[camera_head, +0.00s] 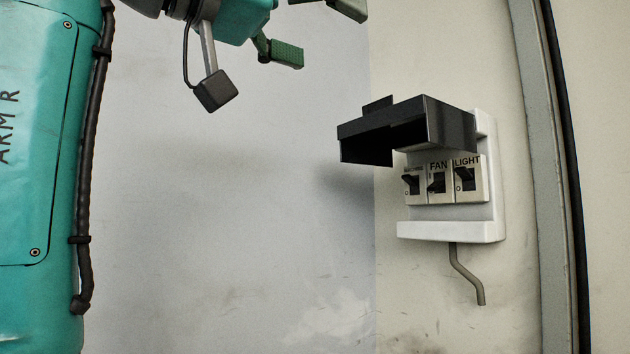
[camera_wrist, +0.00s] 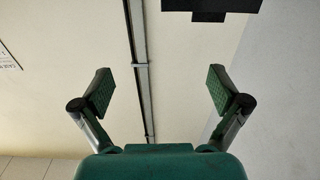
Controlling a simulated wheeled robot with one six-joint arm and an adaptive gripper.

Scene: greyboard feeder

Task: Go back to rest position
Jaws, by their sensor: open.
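My gripper (camera_head: 318,30) is at the top of the head view, above and to the left of the switch box, partly cut off by the frame edge. In the wrist view my gripper (camera_wrist: 161,90) shows its two green-padded fingers spread wide with nothing between them. The white switch box (camera_head: 452,231) is on the wall, with its black cover (camera_head: 450,122) raised. Under the cover are three switches, one of them labelled FAN (camera_head: 437,183) and one labelled LIGHT (camera_head: 466,180). The gripper is apart from the box. A black piece of the cover (camera_wrist: 210,6) shows at the wrist view's top edge.
A grey vertical strip with a black edge (camera_head: 550,180) runs down the wall right of the box. A bent grey cable (camera_head: 466,275) hangs below the box. The wall (camera_head: 230,230) left of the box is bare. A sign (camera_wrist: 8,58) shows at the wrist view's left.

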